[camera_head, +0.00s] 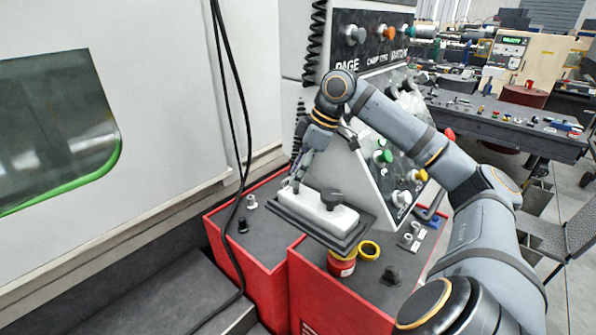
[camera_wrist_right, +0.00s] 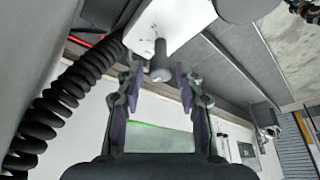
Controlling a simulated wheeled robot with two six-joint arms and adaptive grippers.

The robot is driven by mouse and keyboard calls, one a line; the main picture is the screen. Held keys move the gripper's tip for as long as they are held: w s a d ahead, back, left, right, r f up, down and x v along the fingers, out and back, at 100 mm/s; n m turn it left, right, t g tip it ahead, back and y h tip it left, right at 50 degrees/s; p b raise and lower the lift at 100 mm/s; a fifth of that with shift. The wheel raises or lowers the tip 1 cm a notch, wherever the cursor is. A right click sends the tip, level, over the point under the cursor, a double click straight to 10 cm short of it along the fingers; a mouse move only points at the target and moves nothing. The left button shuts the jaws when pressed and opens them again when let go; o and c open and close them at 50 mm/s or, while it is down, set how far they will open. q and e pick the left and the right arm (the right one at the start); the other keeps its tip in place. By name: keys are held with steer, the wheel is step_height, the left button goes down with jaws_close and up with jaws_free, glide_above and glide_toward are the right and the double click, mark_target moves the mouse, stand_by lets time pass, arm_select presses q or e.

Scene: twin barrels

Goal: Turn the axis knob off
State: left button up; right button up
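A white box (camera_head: 310,213) with a dark knob (camera_head: 332,198) on top sits on a dark plate above the red cabinets. My right gripper (camera_head: 296,178) reaches down to the left end of this box. In the right wrist view, my right gripper (camera_wrist_right: 160,82) is open, with a finger on each side. A small grey knob (camera_wrist_right: 160,66) stands out from the white box (camera_wrist_right: 180,22) and shows between the fingertips, with gaps on both sides. No readable label shows which knob is the axis one. My left gripper is not in view.
A sloped control panel with a green knob (camera_head: 383,156) and several other knobs stands behind my right arm. A yellow ring (camera_head: 369,250) and a red cup-like part (camera_head: 341,264) are below the plate. Black cables hang at left. A coiled black cord (camera_wrist_right: 60,105) runs beside the gripper.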

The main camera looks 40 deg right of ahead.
steer(key=shift+o, duration=0.2)
steer(key=shift+r, duration=0.1)
steer(key=v, duration=0.7)
steer(key=shift+r, duration=0.15)
steer(key=s+a+r+m+t+h, duration=0.1)
steer(key=s+a+r+m+h, duration=0.2)
steer(key=m, duration=0.8)
steer(key=shift+h, duration=0.3)
steer(key=x, duration=0.7)
steer(key=b+x, duration=0.1)
steer(key=x, duration=0.3)
steer(key=shift+w+d, duration=0.15)
steer(key=shift+w, duration=0.25)
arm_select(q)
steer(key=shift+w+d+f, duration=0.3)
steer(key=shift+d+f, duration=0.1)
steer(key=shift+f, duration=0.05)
